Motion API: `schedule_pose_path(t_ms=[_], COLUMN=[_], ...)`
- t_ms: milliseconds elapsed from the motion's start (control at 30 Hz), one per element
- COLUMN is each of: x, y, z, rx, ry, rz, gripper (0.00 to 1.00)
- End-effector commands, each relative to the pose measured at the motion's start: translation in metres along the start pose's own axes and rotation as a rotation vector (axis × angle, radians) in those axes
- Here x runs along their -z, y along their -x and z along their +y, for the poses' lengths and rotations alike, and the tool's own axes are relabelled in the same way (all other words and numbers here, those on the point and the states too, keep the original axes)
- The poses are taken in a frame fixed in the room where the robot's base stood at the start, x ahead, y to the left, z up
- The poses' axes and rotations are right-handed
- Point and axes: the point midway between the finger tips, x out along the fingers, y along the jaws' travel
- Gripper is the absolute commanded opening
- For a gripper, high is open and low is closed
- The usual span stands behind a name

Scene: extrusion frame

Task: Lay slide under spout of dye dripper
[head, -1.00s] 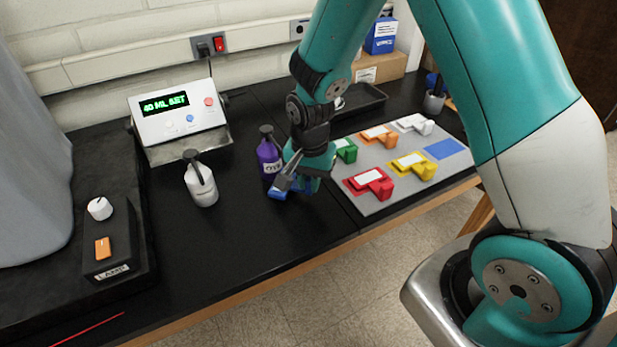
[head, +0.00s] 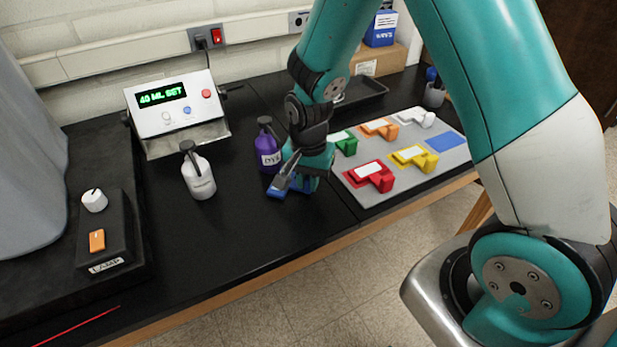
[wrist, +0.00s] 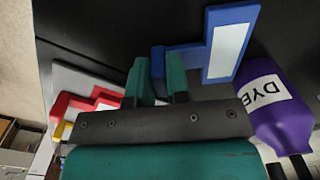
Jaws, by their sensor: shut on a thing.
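My gripper (head: 291,183) is shut on a blue slide (head: 277,192), low over the black bench in front of the purple bottle. In the wrist view, my gripper's teal fingers (wrist: 161,82) pinch the slide's grip block. The slide (wrist: 207,52) has a flat blue plate with a white label. I cannot tell whether it touches the bench. The purple bottle (head: 268,150), labelled DYE (wrist: 277,105), stands close beside my gripper. A white console (head: 172,103) reading "40 ML SET" stands at the back left above a metal tray (head: 187,141).
A grey board (head: 380,195) right of my gripper holds red, yellow, green, orange and white slides, with an empty blue patch (head: 446,142). A white bottle (head: 199,176) and a lamp control box (head: 105,238) stand left. The front middle of the bench is clear.

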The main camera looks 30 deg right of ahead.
Motion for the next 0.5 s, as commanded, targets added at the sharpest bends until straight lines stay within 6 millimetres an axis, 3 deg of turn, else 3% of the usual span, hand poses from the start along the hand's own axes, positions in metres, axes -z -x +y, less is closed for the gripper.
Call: schedule_pose_path(t_ms=[200, 233, 333, 367, 500], x=[0.0001, 0.0001, 0.0001, 0.0001, 0.0], y=[-0.0052, -0.0051, -0.0044, -0.0044, -0.0044], z=[-0.0001, -0.0001, -0.0001, -0.0001, -0.0001], rx=[0.0, 0.0, 0.0, 0.0, 0.0], ry=[0.0, 0.0, 0.0, 0.0, 0.0], rz=[0.0, 0.0, 0.0, 0.0, 0.0], gripper=[0.0, 0.19, 0.42, 0.46, 0.46])
